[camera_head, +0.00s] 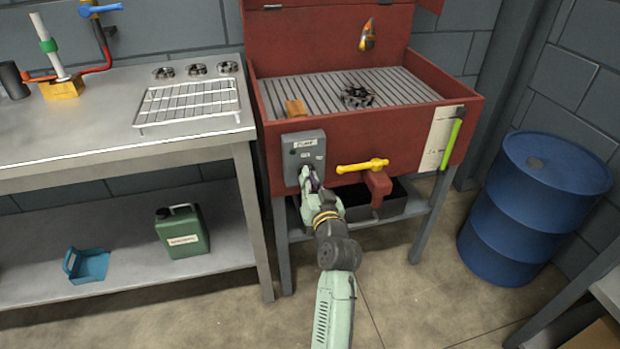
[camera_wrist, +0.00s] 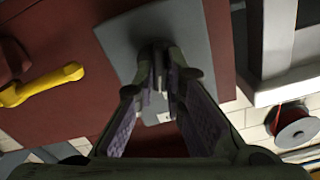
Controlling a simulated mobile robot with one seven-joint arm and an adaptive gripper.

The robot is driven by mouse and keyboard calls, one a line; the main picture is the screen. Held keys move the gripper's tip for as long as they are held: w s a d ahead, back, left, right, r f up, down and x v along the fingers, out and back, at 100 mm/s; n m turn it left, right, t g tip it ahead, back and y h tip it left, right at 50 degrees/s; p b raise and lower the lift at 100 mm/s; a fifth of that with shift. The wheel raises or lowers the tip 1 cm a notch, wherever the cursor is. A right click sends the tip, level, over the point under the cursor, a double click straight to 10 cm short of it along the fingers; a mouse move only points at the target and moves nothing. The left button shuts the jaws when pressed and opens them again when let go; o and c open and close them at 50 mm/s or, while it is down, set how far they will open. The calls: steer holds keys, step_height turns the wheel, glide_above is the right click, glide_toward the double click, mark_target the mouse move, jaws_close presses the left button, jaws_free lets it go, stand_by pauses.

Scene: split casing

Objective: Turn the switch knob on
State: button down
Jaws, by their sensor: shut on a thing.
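A grey switch box (camera_head: 303,150) with a white label reading something like "PUMP" is fixed on the front of the red parts washer, near its left corner. My gripper (camera_head: 309,177) is at the lower part of this box, its fingers reaching to the box face. In the wrist view the grey box plate (camera_wrist: 188,35) lies straight ahead, and the fingertips of my gripper (camera_wrist: 160,62) are close together against it. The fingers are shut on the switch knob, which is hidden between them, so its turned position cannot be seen.
A yellow-handled valve (camera_head: 362,166) sticks out of the red washer (camera_head: 400,135) right of the box. A steel bench (camera_head: 110,152) stands close on the left. A blue drum (camera_head: 535,205) stands at the right. The floor in front is clear.

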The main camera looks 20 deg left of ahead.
steer(key=shift+d+m+p, duration=0.1)
steer(key=shift+m+p, duration=1.5)
steer(key=shift+m, duration=2.5)
steer(key=c, duration=1.7)
jaws_free()
steer(key=shift+o, duration=0.2)
steer(key=v, duration=1.2)
steer(key=shift+w, duration=0.1)
